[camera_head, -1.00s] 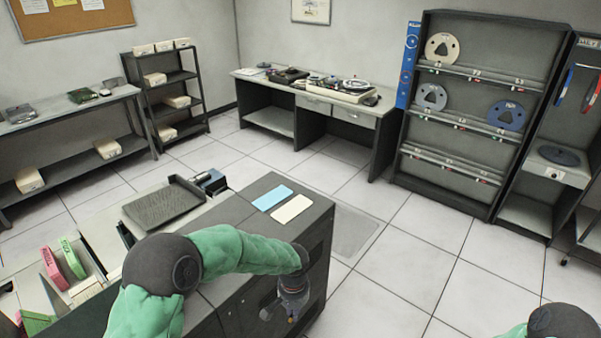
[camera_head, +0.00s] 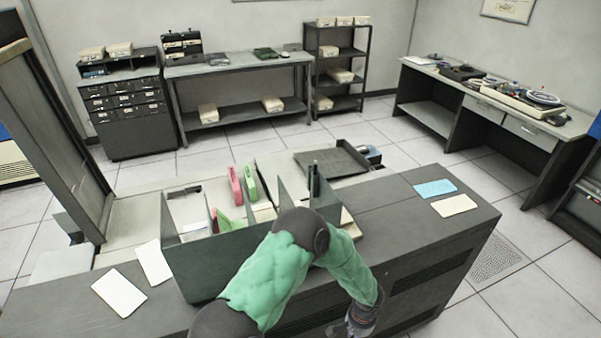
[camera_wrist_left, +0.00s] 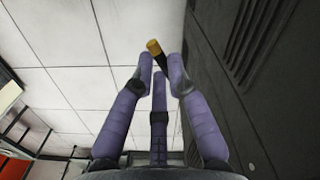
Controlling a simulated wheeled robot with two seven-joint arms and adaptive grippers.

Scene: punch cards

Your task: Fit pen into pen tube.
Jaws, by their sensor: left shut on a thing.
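My left gripper (camera_wrist_left: 161,65) is shut on a thin dark thing with a yellow-orange end (camera_wrist_left: 154,47), which looks like the pen; it sticks out past the purple fingertips. In the head view the left gripper (camera_head: 354,325) hangs low at the near side of the dark counter, and the pen cannot be made out there. A dark upright cylinder (camera_head: 313,180), possibly the pen tube, stands among the dividers of the desk organizer (camera_head: 205,262), beyond my left arm. My right gripper is not in view.
The dark counter (camera_head: 420,225) carries a blue card (camera_head: 435,188) and a cream card (camera_head: 453,205) at right, and white cards (camera_head: 119,291) at left. A dark tray (camera_head: 333,160) lies behind. The counter's front wall is close beside the left gripper in the wrist view.

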